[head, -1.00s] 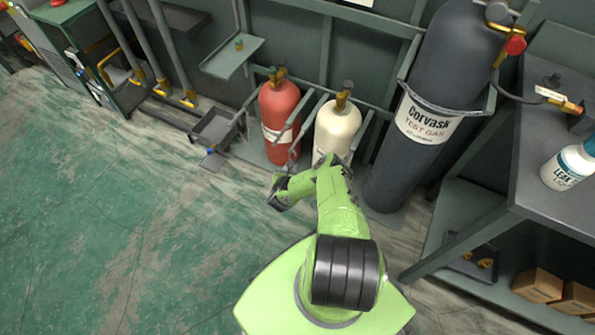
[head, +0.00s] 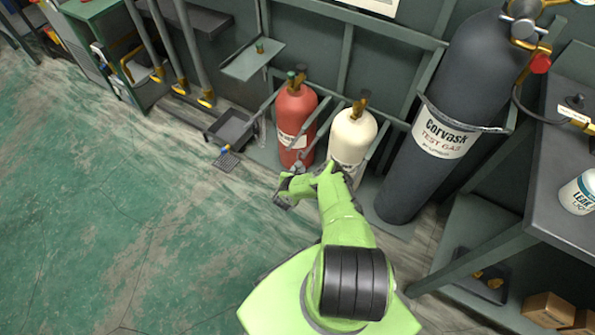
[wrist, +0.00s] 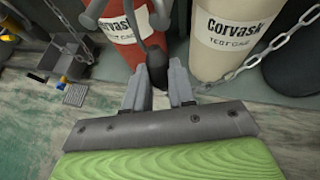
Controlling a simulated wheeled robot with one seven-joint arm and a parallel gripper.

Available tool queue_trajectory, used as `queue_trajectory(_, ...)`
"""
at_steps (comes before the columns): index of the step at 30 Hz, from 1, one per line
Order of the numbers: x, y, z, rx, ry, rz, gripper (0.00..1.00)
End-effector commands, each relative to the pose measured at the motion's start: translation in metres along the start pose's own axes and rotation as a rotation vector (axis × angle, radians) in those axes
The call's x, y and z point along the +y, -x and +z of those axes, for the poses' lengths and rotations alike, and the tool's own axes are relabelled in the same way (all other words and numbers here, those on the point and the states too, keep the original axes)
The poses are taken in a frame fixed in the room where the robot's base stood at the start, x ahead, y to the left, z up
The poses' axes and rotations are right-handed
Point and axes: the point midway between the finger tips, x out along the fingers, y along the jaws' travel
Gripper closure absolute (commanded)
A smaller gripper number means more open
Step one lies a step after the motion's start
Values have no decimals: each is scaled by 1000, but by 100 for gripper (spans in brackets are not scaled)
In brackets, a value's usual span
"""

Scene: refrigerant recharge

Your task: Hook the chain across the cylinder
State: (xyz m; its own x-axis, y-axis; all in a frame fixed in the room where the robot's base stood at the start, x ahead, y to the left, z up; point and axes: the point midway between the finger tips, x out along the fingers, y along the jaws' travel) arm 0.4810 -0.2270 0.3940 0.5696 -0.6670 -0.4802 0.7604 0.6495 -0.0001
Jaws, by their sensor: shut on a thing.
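The red cylinder (head: 296,112) and the cream cylinder (head: 352,138) stand upright side by side in the wall rack. In the wrist view, the red cylinder (wrist: 118,25) is left of centre and the cream cylinder (wrist: 228,40) right. My gripper (wrist: 160,75) is low in front of the gap between them. A chain (wrist: 272,47) runs from the upper right across the cream cylinder's front down to my right finger. My gripper is shut on its end, where a dark piece (wrist: 157,68) shows between the fingers; its exact shape is unclear. Another chain (wrist: 62,28) hangs left of the red cylinder.
A workbench (head: 545,165) with a white bottle (head: 579,193) is at the far right. A small tray (head: 232,128) sits left of the red cylinder. The green floor at left is clear.

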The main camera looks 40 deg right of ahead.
Motion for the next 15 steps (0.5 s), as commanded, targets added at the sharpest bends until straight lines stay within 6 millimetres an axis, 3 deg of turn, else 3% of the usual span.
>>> queue_trajectory(15,-5,-8,9,-9,-5,-7,100)
